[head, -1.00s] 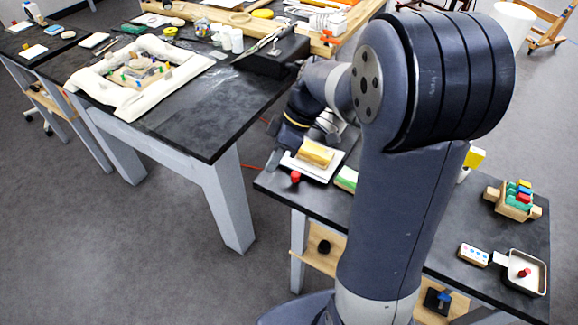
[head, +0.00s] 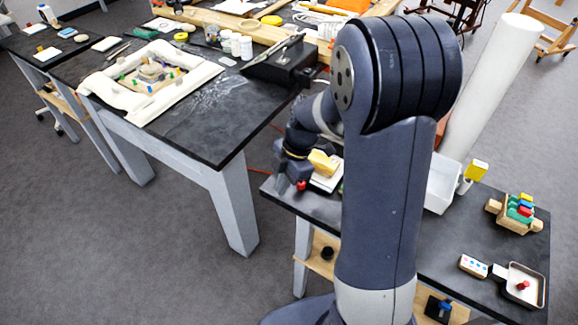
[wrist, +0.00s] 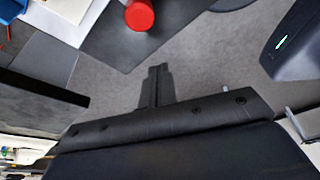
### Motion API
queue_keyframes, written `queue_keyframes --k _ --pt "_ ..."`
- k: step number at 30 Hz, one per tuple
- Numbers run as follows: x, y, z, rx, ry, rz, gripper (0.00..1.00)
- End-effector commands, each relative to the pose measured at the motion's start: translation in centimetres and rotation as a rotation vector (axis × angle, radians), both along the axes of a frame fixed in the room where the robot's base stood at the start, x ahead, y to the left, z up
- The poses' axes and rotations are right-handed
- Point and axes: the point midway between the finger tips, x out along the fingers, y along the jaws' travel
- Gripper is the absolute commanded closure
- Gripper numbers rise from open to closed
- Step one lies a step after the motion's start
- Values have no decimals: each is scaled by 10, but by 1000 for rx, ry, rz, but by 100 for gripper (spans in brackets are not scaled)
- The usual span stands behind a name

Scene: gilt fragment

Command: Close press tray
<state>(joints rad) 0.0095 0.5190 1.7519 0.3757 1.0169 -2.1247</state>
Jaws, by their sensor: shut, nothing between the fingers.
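A white tray-like board (head: 328,182) with a yellow block (head: 322,162) on it lies at the near left end of the low black table. A red knob (head: 301,185) shows at its front left; I cannot tell how it joins the board. The red knob also appears at the top of the wrist view (wrist: 139,14). My gripper (head: 284,186) is beside the knob at its left, by the table's end. In the wrist view my gripper (wrist: 158,72) is shut and empty, apart from the knob in the picture. My arm hides part of the table.
A metal tray with a red knob (head: 525,288) and a wooden rack of coloured blocks (head: 515,212) stand on the right. A white bin (head: 442,185) is behind my arm. The large black workbench (head: 215,125) stands close at left. Floor shows between the tables.

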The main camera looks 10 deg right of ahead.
Motion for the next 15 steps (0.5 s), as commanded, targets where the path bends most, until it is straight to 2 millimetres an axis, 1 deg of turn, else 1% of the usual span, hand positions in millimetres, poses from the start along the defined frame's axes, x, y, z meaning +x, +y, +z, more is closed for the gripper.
queue_keyframes --k 1,2,3,7,10,15 --pt "-2 3 -9 0 6 1 100" --pt "-3 5 -14 0 6 0 100" --pt "2 -5 -9 0 0 -5 100" --pt "7 -22 -9 0 0 -4 100" --pt "10 -30 -10 0 0 -3 100" --pt "11 -35 -11 -1 -1 -2 100"
